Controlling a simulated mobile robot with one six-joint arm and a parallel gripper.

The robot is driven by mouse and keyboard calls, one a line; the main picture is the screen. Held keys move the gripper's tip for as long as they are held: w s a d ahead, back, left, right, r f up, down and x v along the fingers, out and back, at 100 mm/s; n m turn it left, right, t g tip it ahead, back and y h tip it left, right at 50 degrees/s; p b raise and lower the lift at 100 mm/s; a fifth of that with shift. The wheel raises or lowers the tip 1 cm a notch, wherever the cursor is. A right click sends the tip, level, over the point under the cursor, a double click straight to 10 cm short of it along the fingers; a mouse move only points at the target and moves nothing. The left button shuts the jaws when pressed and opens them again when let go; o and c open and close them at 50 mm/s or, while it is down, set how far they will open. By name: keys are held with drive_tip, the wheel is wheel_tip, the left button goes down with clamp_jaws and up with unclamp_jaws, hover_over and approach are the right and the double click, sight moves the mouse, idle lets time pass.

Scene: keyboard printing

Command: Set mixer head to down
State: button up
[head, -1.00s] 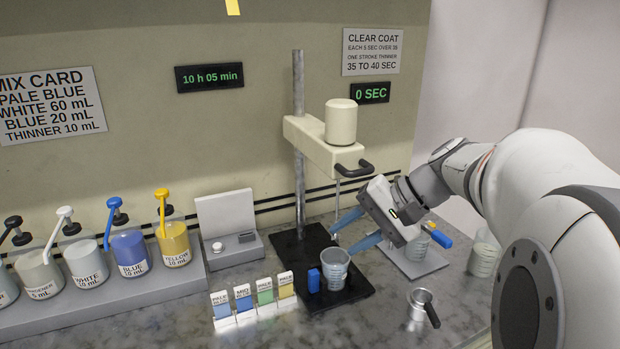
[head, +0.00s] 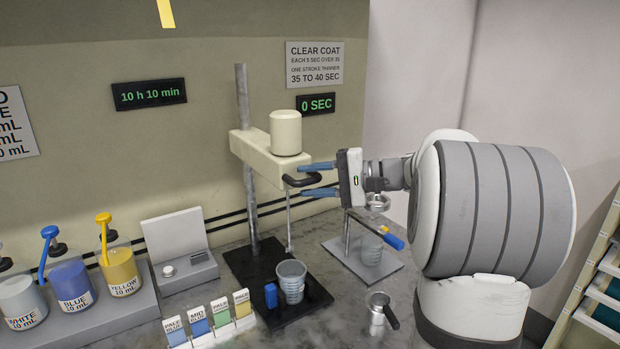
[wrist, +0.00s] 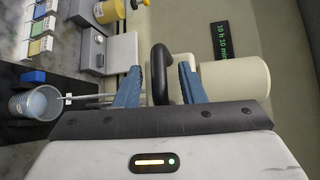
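The mixer head (head: 265,152), a cream block with a cylindrical motor (head: 285,132), sits high on its grey column (head: 246,160). Its stirring rod (head: 289,225) hangs down, its lower end just above a clear cup (head: 291,284) on the black base (head: 245,262). A black loop handle (head: 300,181) sticks out of the head's front. My gripper (head: 318,180) is open with its blue fingers above and below the handle. In the wrist view the handle (wrist: 159,72) stands between the two fingers, with gaps on both sides.
A second stand (head: 375,268) with a cup stands to the right. A metal cup (head: 377,312) with a dark handle is at the front. Colour sample cards (head: 210,322) and pump bottles (head: 120,272) are at the left.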

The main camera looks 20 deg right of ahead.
drive_tip(key=shift+w+a, duration=0.15)
drive_tip(key=shift+a, duration=0.1)
drive_tip(key=shift+f, duration=0.1)
clamp_jaws()
idle(0.4)
